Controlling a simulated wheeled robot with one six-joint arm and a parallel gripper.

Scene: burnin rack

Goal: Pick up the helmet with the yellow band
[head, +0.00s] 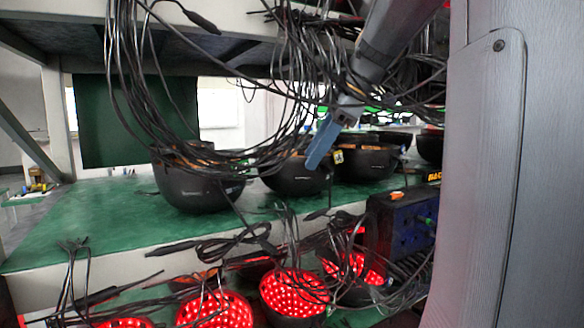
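Several black helmets stand open side up on the green middle shelf. A left helmet (200,190), a middle helmet (293,182) and a right helmet (368,164) show most clearly. Orange-brown patches show at their rims. Touching or apart is unclear. Only one finger shape shows, so its opening cannot be told.
Loose black cables (135,85) hang from the upper shelf across the helmets and around my arm. Red-lit helmets (293,292) sit on the lower level among more cables. A dark blue box (403,222) stands right of centre. The green shelf (95,215) is clear at left.

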